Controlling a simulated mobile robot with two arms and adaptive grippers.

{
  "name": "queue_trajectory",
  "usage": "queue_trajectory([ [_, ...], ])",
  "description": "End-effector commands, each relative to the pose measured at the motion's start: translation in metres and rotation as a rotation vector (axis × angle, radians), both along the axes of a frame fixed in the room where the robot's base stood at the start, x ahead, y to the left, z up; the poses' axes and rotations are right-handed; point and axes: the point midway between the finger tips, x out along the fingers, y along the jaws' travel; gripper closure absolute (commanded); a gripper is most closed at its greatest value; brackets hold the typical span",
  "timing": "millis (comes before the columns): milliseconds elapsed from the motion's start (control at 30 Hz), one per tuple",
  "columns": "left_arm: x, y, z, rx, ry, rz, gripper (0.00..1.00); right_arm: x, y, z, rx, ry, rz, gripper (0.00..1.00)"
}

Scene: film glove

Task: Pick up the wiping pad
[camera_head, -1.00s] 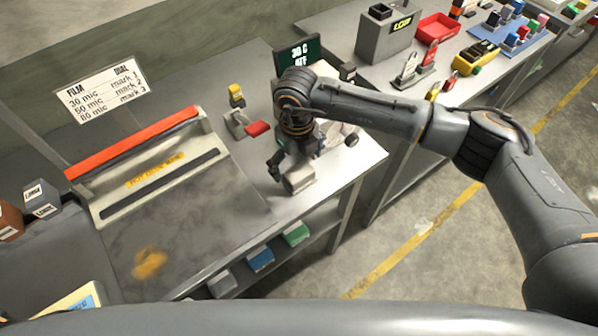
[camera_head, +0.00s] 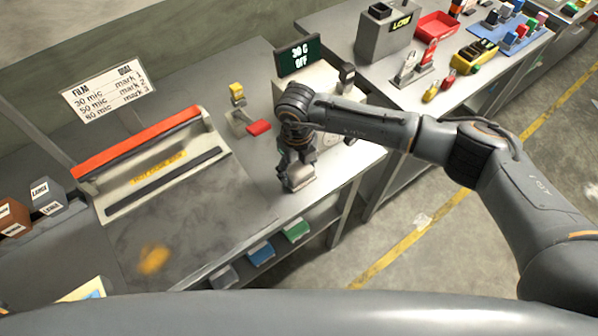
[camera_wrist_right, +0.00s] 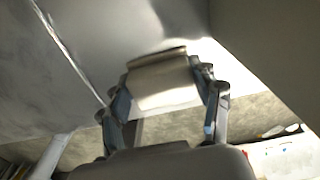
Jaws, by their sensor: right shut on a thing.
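The wiping pad (camera_head: 299,179) is a small pale grey-beige block near the front edge of the grey bench (camera_head: 236,232). My right gripper (camera_head: 297,171) points down over it and is shut on it. In the right wrist view the pad (camera_wrist_right: 162,86) sits between the two fingers, which press on its left and right sides. I cannot tell whether its underside touches the bench. My left gripper is not in view.
A sealer with a red bar (camera_head: 138,142) lies left of the pad. A small stand with a red pad (camera_head: 259,128) and a display box (camera_head: 299,56) stand behind. Blue and green bins (camera_head: 261,254) hang below the bench edge. A blurred orange spot (camera_head: 153,259) shows front left.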

Motion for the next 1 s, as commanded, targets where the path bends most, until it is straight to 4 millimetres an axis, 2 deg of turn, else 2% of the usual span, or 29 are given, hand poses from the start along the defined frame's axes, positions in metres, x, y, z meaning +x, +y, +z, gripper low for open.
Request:
queue_trajectory([
  [267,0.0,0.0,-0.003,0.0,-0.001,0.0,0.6,-0.001,-0.001,0.003,-0.003,0.004,-0.001,0.68],
  [467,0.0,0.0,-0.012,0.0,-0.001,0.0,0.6,-0.001,0.0,0.03,0.0,-0.001,0.002,0.68],
  [567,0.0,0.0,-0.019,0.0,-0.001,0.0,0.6,-0.016,-0.004,0.044,0.0,0.0,0.004,0.68],
  [767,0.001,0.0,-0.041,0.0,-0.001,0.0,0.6,-0.055,-0.014,0.089,-0.001,-0.004,0.006,0.68],
  [1000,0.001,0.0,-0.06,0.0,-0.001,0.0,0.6,-0.106,-0.025,0.112,0.001,-0.002,0.005,0.68],
])
